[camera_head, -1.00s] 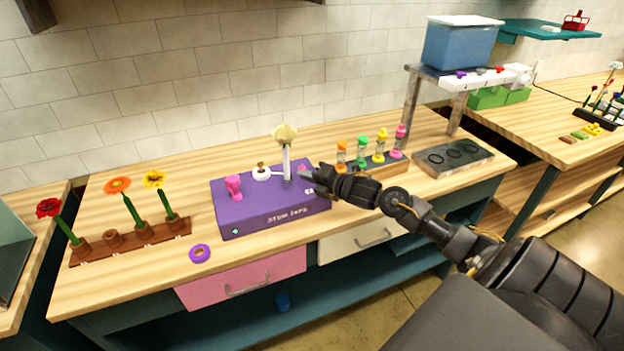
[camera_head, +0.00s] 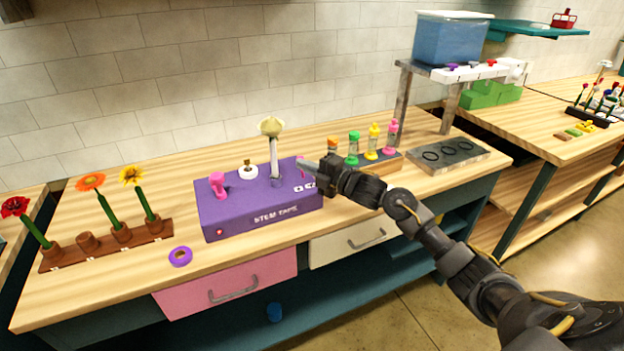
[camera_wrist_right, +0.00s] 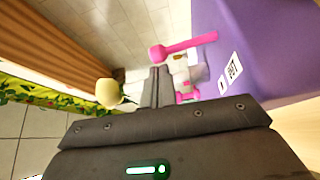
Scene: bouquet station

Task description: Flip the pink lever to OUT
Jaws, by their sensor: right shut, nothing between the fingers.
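A purple box marked STEM TAPE (camera_head: 250,212) stands on the bench. The pink lever (camera_head: 302,172) shows at its right end, partly hidden by my right gripper (camera_head: 311,165). In the right wrist view the pink lever (camera_wrist_right: 190,45) sticks out from the purple box beside a white OUT label (camera_wrist_right: 233,68). My right gripper (camera_wrist_right: 156,86) is shut and empty, its tips close to the lever; contact cannot be told. A pale flower (camera_head: 270,127) stands upright in the box. A red light (camera_head: 219,232) shows on its front. My left gripper is out of view.
A pink knob (camera_head: 217,184) and a white roll (camera_head: 248,170) sit on the box. A purple ring (camera_head: 180,256) lies in front. A brown flower rack (camera_head: 105,246) stands left; several coloured bottles (camera_head: 353,148) and a dark tray (camera_head: 447,156) stand right.

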